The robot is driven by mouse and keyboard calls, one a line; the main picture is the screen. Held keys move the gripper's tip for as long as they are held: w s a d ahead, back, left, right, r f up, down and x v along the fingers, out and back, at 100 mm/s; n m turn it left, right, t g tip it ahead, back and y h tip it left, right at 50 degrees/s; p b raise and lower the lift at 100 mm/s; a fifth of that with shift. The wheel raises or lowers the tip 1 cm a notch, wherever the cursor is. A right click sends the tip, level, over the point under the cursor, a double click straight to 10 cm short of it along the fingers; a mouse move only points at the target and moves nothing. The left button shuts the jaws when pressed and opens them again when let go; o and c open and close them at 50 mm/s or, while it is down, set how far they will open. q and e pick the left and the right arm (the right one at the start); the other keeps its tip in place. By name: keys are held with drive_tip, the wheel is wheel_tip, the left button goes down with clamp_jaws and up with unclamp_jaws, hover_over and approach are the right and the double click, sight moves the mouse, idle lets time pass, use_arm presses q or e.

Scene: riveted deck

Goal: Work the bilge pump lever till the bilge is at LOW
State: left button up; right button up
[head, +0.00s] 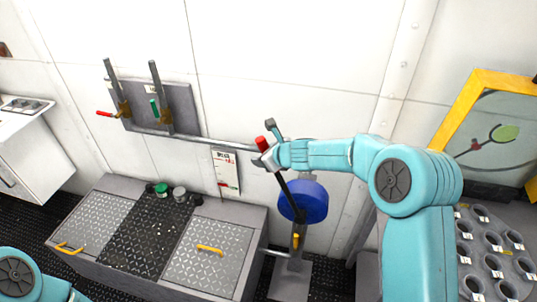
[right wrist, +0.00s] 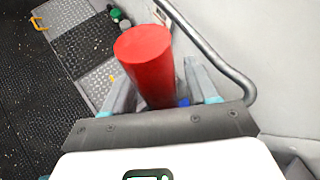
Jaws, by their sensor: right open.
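The bilge pump has a blue round body (head: 303,201) on a stand against the wall. Its dark lever (head: 283,188) slants up to the left and ends in a red grip (head: 262,143). My right gripper (head: 266,158) is at this grip. In the right wrist view the red grip (right wrist: 147,60) stands between the spread fingers of my right gripper (right wrist: 163,85); whether they touch it is unclear. A white gauge plate (head: 226,170) with a small red mark hangs left of the pump; its writing is too small to read. My left gripper is out of view.
A low locker (head: 200,252) with tread-plate lids and yellow handles stands left of the pump. A grey pipe (head: 195,138) runs along the wall below two upright levers. A yellow-framed panel (head: 462,105) and a tray with round holes (head: 495,262) are at the right.

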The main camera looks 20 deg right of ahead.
drive_tip(key=shift+s+d+r, duration=0.1)
drive_tip(key=shift+s+r, duration=0.2)
drive_tip(key=p+v, duration=0.2)
drive_tip(key=v, duration=1.3)
drive_tip(key=shift+d+r, duration=0.1)
drive_tip(key=shift+d, duration=0.05)
